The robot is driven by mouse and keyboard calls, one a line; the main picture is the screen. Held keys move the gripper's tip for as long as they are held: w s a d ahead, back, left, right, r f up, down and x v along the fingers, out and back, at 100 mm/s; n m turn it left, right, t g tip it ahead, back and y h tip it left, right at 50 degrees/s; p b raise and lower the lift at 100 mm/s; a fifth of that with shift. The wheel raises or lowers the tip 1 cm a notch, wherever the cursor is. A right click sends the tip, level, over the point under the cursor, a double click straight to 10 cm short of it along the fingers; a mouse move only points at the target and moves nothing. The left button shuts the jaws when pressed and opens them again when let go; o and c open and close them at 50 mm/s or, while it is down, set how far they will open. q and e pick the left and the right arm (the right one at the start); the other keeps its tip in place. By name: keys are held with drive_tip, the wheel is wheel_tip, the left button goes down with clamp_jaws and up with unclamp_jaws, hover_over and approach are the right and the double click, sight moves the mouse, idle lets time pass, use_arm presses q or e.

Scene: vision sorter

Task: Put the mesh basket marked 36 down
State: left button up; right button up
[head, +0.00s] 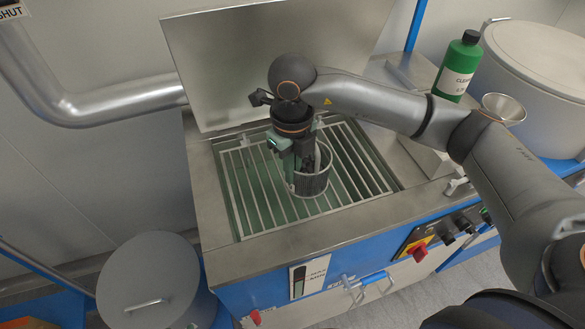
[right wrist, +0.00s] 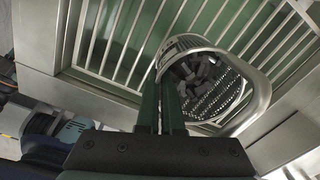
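The mesh basket (head: 313,180) is a round metal basket with a bright rim, upright over the slatted grate (head: 262,216) of the open tank. In the right wrist view, the basket (right wrist: 222,94) has several small dark parts inside. My right gripper (head: 300,165) points down at the basket's left side. In the right wrist view, its two fingers (right wrist: 162,95) are close together at the basket's rim and appear to pinch it. I cannot tell whether the basket's bottom touches the grate. No number 36 is readable. My left gripper is not in view.
The tank's raised lid (head: 235,65) stands behind the grate. A green bottle (head: 457,68) and a metal funnel (head: 503,108) are at the right, near a large lidded drum (head: 540,60). Another lidded drum (head: 150,285) stands at the lower left. The grate's left part is clear.

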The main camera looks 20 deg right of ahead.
drive_tip(key=o, duration=0.5)
drive_tip(key=shift+c, duration=0.2)
wheel_tip(320, 180, up, 12)
drive_tip(key=shift+r, duration=0.15)
